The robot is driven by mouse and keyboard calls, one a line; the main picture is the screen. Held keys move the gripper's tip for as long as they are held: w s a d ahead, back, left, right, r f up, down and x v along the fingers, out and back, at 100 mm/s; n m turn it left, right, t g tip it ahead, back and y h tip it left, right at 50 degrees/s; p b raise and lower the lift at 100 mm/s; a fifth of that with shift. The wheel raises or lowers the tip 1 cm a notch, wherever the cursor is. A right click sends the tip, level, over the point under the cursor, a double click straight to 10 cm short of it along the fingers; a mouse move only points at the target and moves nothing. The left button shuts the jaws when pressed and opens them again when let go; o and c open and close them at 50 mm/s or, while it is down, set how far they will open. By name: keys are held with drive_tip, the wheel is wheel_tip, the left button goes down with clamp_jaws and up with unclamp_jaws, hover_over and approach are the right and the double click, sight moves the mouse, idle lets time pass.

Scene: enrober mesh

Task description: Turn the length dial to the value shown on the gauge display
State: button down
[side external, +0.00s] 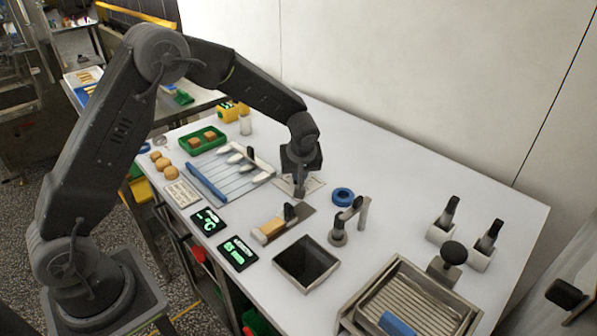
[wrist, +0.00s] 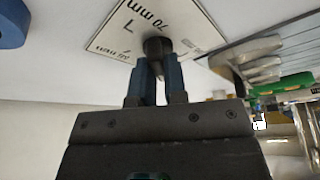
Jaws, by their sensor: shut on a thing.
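The length dial is a dark knob (wrist: 157,46) on a white plate (wrist: 118,38) printed with "L" and "70 mm"; other print on the plate is partly hidden or too blurred to read. My gripper (wrist: 158,80) is shut on the knob, with a blue-grey finger on each side. In the side view my gripper (side external: 300,190) points down at the plate (side external: 315,184) and hides the knob. Two black displays with green text lie at the table's front left: one (side external: 208,222) shows a °C sign, the other (side external: 237,253) has text too small to read surely.
A blue ring (side external: 342,197) lies right of my gripper. A slotted grey board with levers (side external: 232,172) stands to its left. A small block on a plate (side external: 270,230), a dark square pan (side external: 306,263) and a ribbed metal tray (side external: 420,300) are nearer the front.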

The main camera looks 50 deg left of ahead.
drive_tip(key=n+g, duration=0.1)
drive_tip(key=n, duration=0.2)
drive_tip(key=n+g, duration=0.1)
drive_tip(key=n, duration=0.2)
drive_tip(key=shift+w+n+g+y, duration=0.1)
drive_tip(key=shift+n+g+y, duration=0.2)
idle(0.3)
drive_tip(key=c, duration=1.2)
unclamp_jaws()
drive_tip(key=shift+o, duration=0.2)
drive_tip(key=v, duration=1.4)
drive_tip(key=shift+d+f, duration=0.1)
